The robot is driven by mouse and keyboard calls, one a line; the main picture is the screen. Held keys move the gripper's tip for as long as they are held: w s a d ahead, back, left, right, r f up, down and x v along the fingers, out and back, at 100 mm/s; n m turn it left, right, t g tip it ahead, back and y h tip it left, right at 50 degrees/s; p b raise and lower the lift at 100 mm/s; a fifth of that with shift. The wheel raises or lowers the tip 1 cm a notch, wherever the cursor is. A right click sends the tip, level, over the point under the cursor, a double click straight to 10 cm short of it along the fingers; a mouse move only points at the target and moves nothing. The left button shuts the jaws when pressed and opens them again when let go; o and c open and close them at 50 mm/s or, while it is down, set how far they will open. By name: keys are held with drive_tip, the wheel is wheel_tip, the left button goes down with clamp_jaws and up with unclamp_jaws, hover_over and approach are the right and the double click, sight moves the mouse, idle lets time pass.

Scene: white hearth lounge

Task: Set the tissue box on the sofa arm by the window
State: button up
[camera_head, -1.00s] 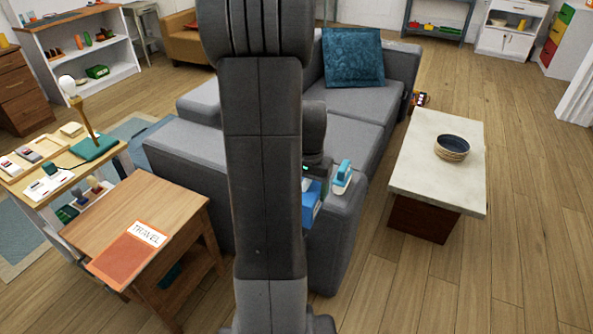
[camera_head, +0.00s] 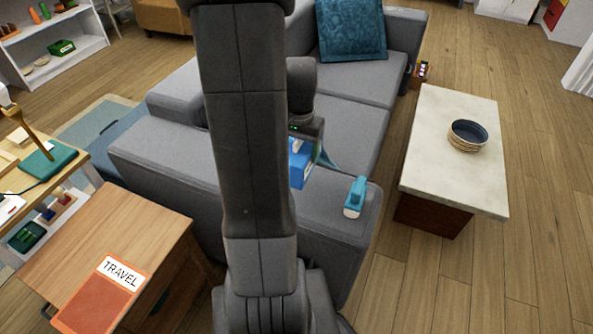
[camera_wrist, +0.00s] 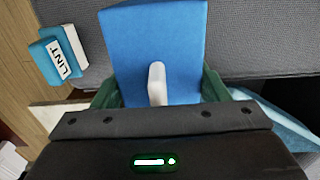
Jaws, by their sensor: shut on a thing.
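The blue tissue box (camera_head: 300,165) shows partly behind my dark arm in the head view. In the wrist view the box (camera_wrist: 160,35) fills the upper middle, with a white tissue sticking out. My gripper (camera_wrist: 158,88) is shut on it, one green finger on each side. The near grey sofa arm (camera_head: 340,208) lies below and around the box in the head view. I cannot tell whether the box touches it. A teal and white lint roller (camera_head: 355,196) lies on this arm, right of the box; its LINT label (camera_wrist: 68,62) shows in the wrist view.
A wooden side table (camera_head: 150,235) with an orange TRAVEL folder (camera_head: 103,292) stands at left. A coffee table (camera_head: 430,150) with a dark bowl (camera_head: 467,135) stands at right. A teal cushion (camera_head: 350,42) sits at the sofa's far end. Floor between sofa and coffee table is clear.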

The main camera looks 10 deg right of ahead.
drive_tip(key=shift+f+b, duration=0.55)
drive_tip(key=shift+f, duration=3.45)
drive_tip(key=shift+f, duration=0.15)
drive_tip(key=o, duration=1.1)
drive_tip(key=shift+c, duration=0.2)
wheel_tip(320, 180, up, 12)
drive_tip(key=shift+s+r+p, duration=0.1)
drive_tip(key=shift+r+p, duration=0.05)
drive_tip(key=shift+p, duration=0.85)
drive_tip(key=shift+f+b, duration=0.7)
drive_tip(key=shift+f, duration=3.45)
